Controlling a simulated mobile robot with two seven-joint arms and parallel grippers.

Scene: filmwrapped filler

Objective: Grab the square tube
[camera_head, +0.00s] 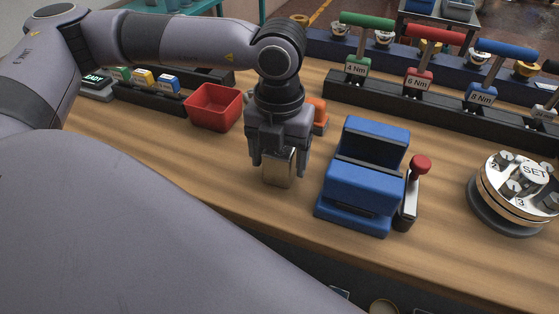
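The square tube (279,175) is a short, shiny metal piece on the wooden bench, left of the blue fixture. My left gripper (279,163) points down over it, with one finger on each side of the tube. The fingers stand very close to its sides. I cannot tell whether they touch it. The tube's upper part is hidden between the fingers, and I cannot tell whether its bottom rests on the bench. My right gripper is not in view.
A blue clamp-like fixture (361,190) with a red-knobbed lever (420,166) stands right of the gripper. A red bin (214,107) is to its left, an orange item (318,112) behind it. Torque tools stand in a black rack (440,121). A round SET dial (522,188) sits at right.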

